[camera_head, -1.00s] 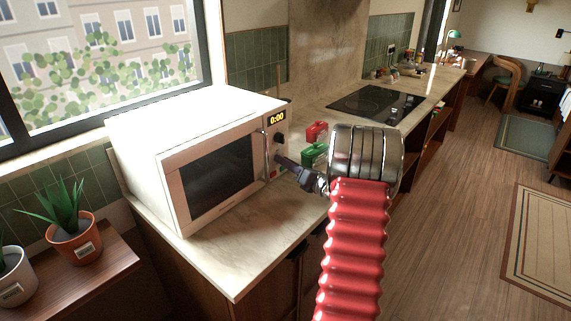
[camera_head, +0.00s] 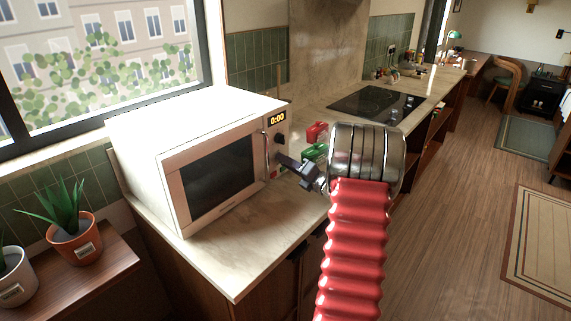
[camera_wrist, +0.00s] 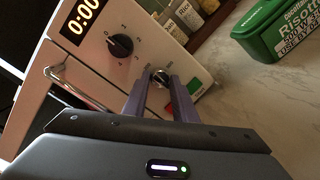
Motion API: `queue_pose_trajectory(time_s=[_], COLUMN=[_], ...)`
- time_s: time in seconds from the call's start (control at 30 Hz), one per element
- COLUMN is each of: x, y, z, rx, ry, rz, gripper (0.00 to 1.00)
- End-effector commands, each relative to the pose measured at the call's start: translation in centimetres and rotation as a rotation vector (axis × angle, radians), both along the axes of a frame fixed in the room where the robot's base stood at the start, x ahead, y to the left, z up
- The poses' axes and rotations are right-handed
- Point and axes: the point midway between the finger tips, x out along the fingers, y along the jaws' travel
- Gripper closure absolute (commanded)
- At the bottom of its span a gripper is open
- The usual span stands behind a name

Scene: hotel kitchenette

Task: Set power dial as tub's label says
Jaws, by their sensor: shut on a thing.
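The white microwave (camera_head: 140,150) stands on the counter, its door shut and its display (camera_wrist: 80,18) reading 0:00. My gripper (camera_wrist: 161,80) is shut on the lower dial, one finger on each side. The lower dial's pointer and most of its markings are too hidden or small to read. My gripper (camera_head: 281,158) also shows at the panel in the head view.
A red container (camera_head: 317,131) stands behind the green tub. Several bottles (camera_wrist: 190,14) stand beyond the panel. The door handle (camera_wrist: 62,83) sticks out left of my fingers. A black hob (camera_head: 375,104) lies farther along the counter. Potted plants (camera_head: 74,238) stand at the left.

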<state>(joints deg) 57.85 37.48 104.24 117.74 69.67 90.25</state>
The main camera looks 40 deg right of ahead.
Motion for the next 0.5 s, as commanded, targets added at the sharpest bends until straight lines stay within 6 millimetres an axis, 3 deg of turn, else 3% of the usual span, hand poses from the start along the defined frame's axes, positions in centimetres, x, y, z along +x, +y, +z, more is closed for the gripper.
queue_pose_trajectory(time_s=[0.07,0.1,0.33,0.5], x=[-0.06,-0.06,-0.04,-0.03], y=[-0.16,-0.16,-0.11,-0.07], z=[-0.07,-0.07,-0.02,0.00], rx=[0.001,0.001,-0.001,-0.001], ry=[0.002,0.002,0.001,0.000], rz=[-0.005,-0.005,-0.003,-0.001], gripper=[0.97,0.74,0.58,0.57])
